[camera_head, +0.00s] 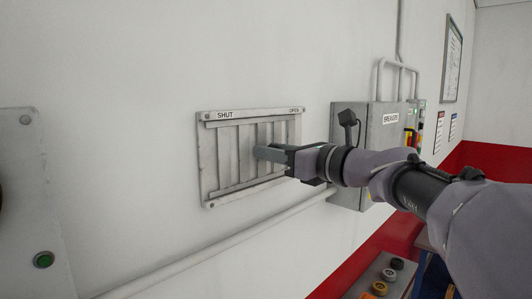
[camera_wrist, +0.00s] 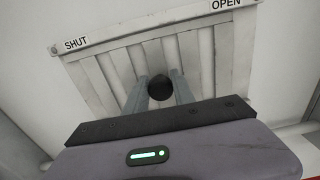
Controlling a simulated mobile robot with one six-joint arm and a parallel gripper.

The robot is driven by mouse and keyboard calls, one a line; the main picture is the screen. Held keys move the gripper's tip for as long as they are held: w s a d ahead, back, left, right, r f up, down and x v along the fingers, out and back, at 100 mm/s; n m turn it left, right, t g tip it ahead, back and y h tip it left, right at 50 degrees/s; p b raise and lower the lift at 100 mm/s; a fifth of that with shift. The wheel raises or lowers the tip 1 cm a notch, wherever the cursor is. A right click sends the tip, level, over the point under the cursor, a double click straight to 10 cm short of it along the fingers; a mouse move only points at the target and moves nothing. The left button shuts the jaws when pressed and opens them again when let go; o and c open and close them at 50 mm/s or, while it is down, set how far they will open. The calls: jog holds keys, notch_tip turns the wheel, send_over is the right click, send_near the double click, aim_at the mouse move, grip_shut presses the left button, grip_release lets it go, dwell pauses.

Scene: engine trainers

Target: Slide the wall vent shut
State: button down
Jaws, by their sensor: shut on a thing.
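The wall vent (camera_head: 205,160) is a pale metal plate with vertical slats on the white wall, marked SHUT at its upper left and OPEN at its upper right. It also shows in the wrist view (camera_wrist: 110,48). My gripper (camera_head: 262,153) reaches in from the right, its fingers at the slats right of the vent's middle. In the wrist view my gripper (camera_wrist: 160,88) has its two fingers on either side of a round black knob (camera_wrist: 160,88) and is shut on it. The gaps between the slats look closed or pale; I cannot tell how far the slide stands.
A grey breaker box (camera_head: 345,125) stands out from the wall right of the vent, close behind my arm. A conduit (camera_head: 215,248) runs along the wall below. A panel with a green button (camera_head: 43,260) is at the left.

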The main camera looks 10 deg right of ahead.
jog(key=c, duration=1.5)
grip_release()
jog(key=o, duration=0.4)
jog(key=shift+s+a, duration=0.2)
jog(key=shift+a, duration=0.05)
jog(key=shift+d, duration=0.2)
jog(key=b+v, duration=0.3)
jog(key=v, duration=1.4)
jog(key=shift+s+b, duration=0.15)
jog(key=shift+b, duration=0.2)
